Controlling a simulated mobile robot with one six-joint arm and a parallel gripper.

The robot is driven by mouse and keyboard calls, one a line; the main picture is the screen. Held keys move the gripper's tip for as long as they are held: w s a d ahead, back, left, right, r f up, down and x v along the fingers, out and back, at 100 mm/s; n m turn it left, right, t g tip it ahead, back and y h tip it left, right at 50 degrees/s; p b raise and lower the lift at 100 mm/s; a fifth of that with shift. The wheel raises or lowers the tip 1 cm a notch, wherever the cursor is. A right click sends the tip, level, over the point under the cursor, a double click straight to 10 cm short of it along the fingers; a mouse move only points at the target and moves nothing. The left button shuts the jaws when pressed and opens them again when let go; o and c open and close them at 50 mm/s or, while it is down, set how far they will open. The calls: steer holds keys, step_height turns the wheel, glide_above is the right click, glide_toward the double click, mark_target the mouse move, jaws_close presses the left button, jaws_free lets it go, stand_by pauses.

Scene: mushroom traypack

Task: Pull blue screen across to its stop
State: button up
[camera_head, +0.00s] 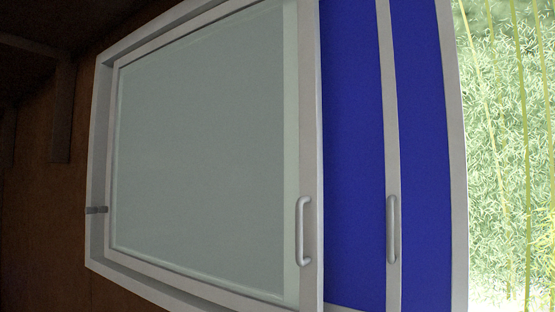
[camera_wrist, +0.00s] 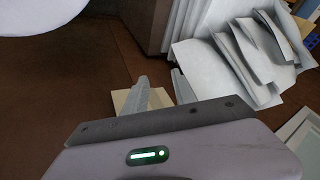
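The blue screen (camera_head: 352,150) stands at the right side of a pale window frame (camera_head: 460,180), in the head view. Blue shows on both sides of a pale upright strip that carries a grey bar handle (camera_head: 392,228). My gripper is not in the head view.
A greyish glass pane (camera_head: 205,150) with its own bar handle (camera_head: 303,231) fills the frame's left part. Bright greenery shows at far right. In the wrist view, white folded sheets (camera_wrist: 255,60) lie at the upper right, above brown floor (camera_wrist: 60,85).

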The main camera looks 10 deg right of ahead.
step_height(320, 180, up, 54)
steer(key=m+g+h+p, duration=0.2)
steer(key=h+p, duration=0.2)
steer(key=p, duration=4)
glide_above(391, 223)
steer(key=s+a, duration=0.3)
steer(key=s, duration=0.2)
steer(key=b+x, duration=0.6)
steer(key=x, duration=0.2)
steer(key=b+x, duration=0.6)
steer(key=x, duration=0.2)
steer(key=shift+s+d+f, duration=0.1)
steer(key=shift+s+f, duration=0.05)
steer(key=shift+f, duration=0.15)
steer(key=shift+w+d+f+b, duration=0.15)
steer(key=shift+w+f+b, duration=0.15)
steer(key=shift+f+b, duration=0.25)
steer(key=shift+h, duration=0.3)
steer(key=shift+r, duration=0.1)
jaws_close()
